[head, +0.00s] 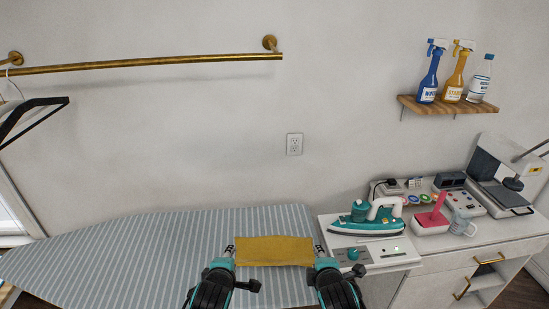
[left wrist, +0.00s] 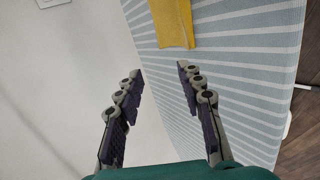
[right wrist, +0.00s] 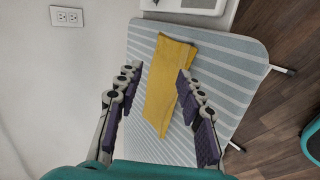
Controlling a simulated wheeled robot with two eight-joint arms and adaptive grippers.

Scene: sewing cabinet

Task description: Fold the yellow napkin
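The yellow napkin (head: 274,251) lies as a narrow strip, wider than deep, on the striped ironing board (head: 160,235). In the right wrist view the napkin (right wrist: 166,85) shows an overlapping edge along its right side, so it looks folded over at least once. My left gripper (head: 230,250) is at the napkin's left end, and my right gripper (head: 318,250) is at its right end. In the left wrist view, the left gripper's fingers (left wrist: 160,70) are spread and empty. In the right wrist view, the right gripper's fingers (right wrist: 156,73) are spread, with the napkin seen between and beyond them; contact cannot be told.
A teal iron (head: 366,217) stands on a white rest (head: 375,254) just right of the board. A cabinet (head: 480,250) with several sewing items stands further right. A brass rail (head: 150,64) and a bottle shelf (head: 447,105) are on the wall. The board's left part is clear.

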